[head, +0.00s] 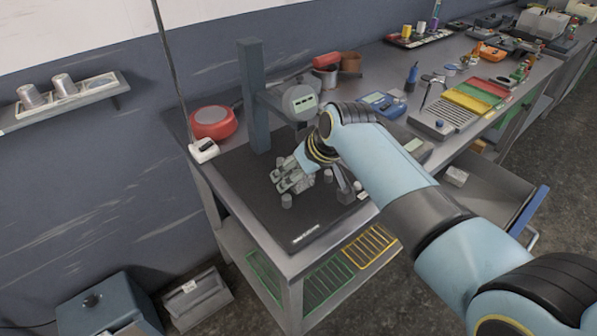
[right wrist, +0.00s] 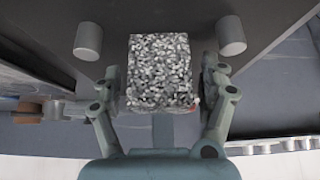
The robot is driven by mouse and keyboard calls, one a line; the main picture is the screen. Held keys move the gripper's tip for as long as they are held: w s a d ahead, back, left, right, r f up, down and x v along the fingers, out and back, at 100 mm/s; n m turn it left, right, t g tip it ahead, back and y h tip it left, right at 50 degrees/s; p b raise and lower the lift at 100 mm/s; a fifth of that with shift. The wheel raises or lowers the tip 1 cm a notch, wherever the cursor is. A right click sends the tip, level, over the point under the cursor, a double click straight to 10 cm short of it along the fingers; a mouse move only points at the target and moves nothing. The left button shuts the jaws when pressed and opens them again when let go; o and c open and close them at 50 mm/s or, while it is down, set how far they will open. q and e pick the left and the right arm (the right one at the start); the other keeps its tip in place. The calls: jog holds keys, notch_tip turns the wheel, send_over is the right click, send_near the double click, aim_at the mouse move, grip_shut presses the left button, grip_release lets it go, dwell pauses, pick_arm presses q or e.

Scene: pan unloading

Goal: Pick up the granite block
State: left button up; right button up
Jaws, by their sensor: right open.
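The granite block (right wrist: 160,70) is a speckled grey-and-white block, seen large in the right wrist view. It stands between the two fingers of my right gripper (right wrist: 160,88), with a narrow gap visible on each side. In the head view my right gripper (head: 291,181) is low over the dark mat (head: 245,190), its jaws open. There the block is hard to tell from the grey fingers and arm around it. My left gripper is not in view.
Small grey cylinders stand close around the block, one left (right wrist: 88,40) and one right (right wrist: 231,35) in the wrist view. A grey post (head: 254,100) with a round-faced gauge (head: 300,101) rises behind my gripper. A red round case (head: 213,122) sits at the bench's left.

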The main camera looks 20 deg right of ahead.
jog(key=shift+c, duration=0.3)
grip_shut()
jog(key=shift+r, duration=0.1)
dwell(0.4)
